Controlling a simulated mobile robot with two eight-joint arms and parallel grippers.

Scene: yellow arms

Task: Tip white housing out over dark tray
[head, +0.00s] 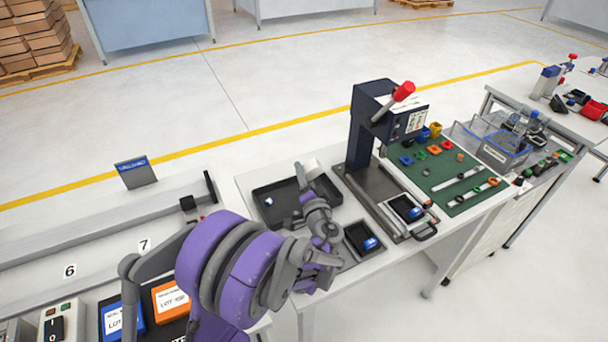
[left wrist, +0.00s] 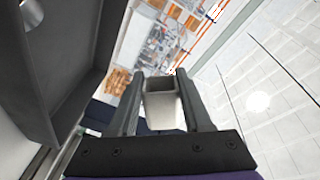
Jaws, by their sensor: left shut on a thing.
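The white housing (left wrist: 162,107) is a hollow, square-ended box. In the left wrist view it sits between the two fingers of my left gripper (left wrist: 163,100), which is shut on it. In the head view the left gripper (head: 303,176) is over the right part of the dark tray (head: 262,222), with a pale part of the housing (head: 312,167) showing beside a finger. The housing looks tilted over; how far, I cannot tell. The dark tray also fills the left of the wrist view (left wrist: 72,75). A small white piece (head: 268,201) lies in the tray. My right gripper is not in view.
A press (head: 362,130) with a red-knobbed lever stands right of the tray. A small black bin (head: 350,236) with a blue item lies in front. A green mat (head: 450,180) with colored parts is farther right. A conveyor (head: 90,225) runs at left.

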